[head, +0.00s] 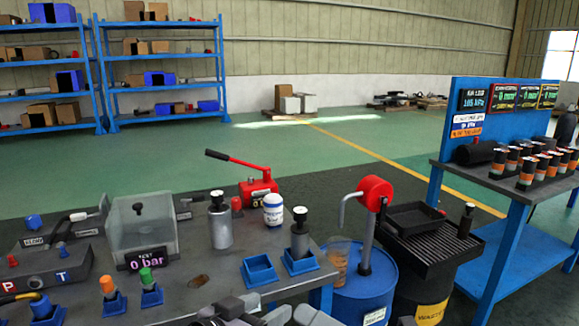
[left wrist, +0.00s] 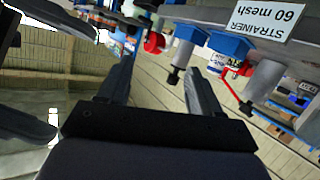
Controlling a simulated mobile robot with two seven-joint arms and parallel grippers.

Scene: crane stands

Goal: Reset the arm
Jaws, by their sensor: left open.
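My left gripper (head: 243,309) shows only in part at the bottom edge of the head view, low over the front of the grey workbench (head: 190,262). In the left wrist view its two dark fingers (left wrist: 160,88) stand well apart with nothing between them. The bench and its items appear upside down beyond them in that view. My right gripper is not clearly in either view.
The bench carries a clear box with a "0 bar" display (head: 146,262), metal cylinders (head: 220,226), a red lever pump (head: 258,190) and blue holders (head: 260,271). Right of it stand a blue drum (head: 365,290), a black waste bin (head: 425,275) and a blue table (head: 510,180).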

